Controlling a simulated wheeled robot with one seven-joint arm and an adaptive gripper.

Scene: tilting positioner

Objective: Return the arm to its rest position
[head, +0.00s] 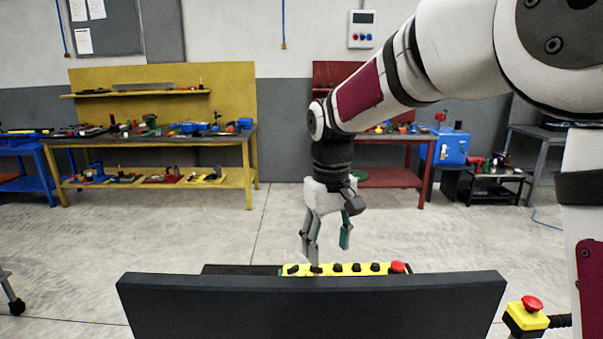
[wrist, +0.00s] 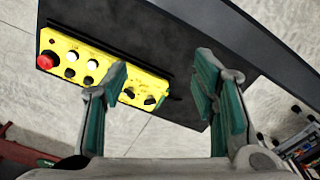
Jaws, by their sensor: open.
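My gripper (head: 327,238) hangs from my bent arm in the head view, fingers pointing down, behind the dark panel. It is open and empty. In the wrist view its two green-padded fingers (wrist: 163,95) stand apart with nothing between them. Beyond the fingertips is a yellow control box (wrist: 84,58) with a red button, white buttons and black knobs. In the head view the yellow box (head: 343,269) shows just below the fingers, partly hidden by the panel. I cannot tell whether the left finger touches the box.
A dark panel (head: 312,305) fills the front. A yellow emergency-stop box (head: 526,318) is at the lower right. A yellow workbench (head: 160,139) and a red workbench (head: 398,176) stand at the back. The floor (head: 205,230) between is clear.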

